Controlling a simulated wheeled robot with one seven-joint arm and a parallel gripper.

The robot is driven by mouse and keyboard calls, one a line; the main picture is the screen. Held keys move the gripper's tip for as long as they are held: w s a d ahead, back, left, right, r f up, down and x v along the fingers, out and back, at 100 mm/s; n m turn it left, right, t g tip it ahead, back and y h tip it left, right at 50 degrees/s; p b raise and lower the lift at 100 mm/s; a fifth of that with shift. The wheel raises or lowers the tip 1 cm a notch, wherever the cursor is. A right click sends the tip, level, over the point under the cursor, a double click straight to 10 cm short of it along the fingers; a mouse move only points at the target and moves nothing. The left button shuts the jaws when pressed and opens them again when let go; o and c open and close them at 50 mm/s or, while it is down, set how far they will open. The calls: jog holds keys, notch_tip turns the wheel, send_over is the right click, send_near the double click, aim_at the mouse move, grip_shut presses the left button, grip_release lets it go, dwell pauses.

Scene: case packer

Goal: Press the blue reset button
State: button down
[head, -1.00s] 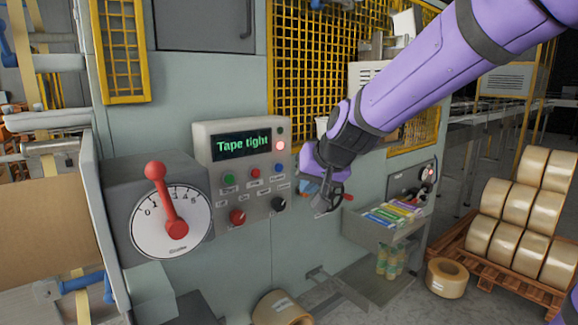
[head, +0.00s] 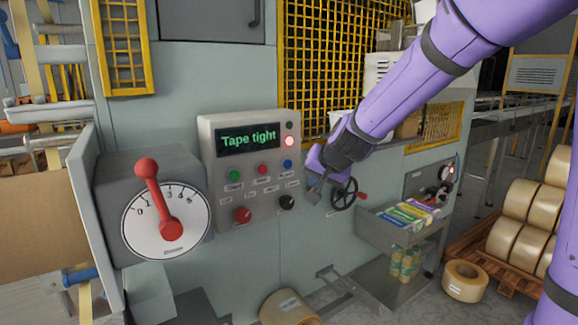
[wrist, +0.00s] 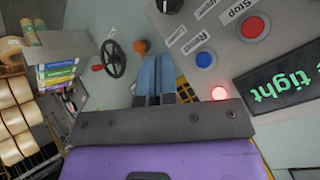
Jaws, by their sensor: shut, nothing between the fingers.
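The blue reset button (head: 287,163) is at the right end of the button row on the grey control panel (head: 207,150). In the wrist view the blue button (wrist: 204,59) shows with a label marked "R…" beside it. My gripper (head: 315,195) is just right of the panel in the head view, angled down and left. In the wrist view its blue-grey fingers (wrist: 157,62) are together and empty, left of the blue button. They look apart from it; the depth gap is hard to tell.
A green button (head: 235,175) and a red one (head: 263,169) share the row. Above are a "Tape tight" screen (head: 248,139) and a lit red lamp (head: 289,141). Knobs sit below. A handwheel (head: 344,194) is near my gripper; a red lever (head: 149,180) stands left.

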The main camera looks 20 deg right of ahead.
jog(key=shift+w+a, duration=0.45)
jog(key=shift+w, duration=0.9)
jog(key=shift+w+a, duration=0.4)
jog(key=shift+w, duration=0.9)
jog(key=shift+w+a, duration=0.45)
jog(key=shift+w, duration=0.9)
jog(key=shift+w+a, duration=0.1)
jog(key=shift+w, duration=0.05)
jog(key=shift+w, duration=0.25)
jog(key=shift+w+a, duration=0.2)
jog(key=shift+w, duration=0.2)
jog(key=shift+s, duration=0.1)
jog(key=shift+s+d, duration=0.3)
jog(key=shift+s, duration=0.4)
jog(key=s, duration=0.1)
jog(key=s+d, duration=0.1)
jog(key=s, duration=0.2)
jog(key=shift+s+d, duration=0.25)
jog(key=shift+s, duration=0.15)
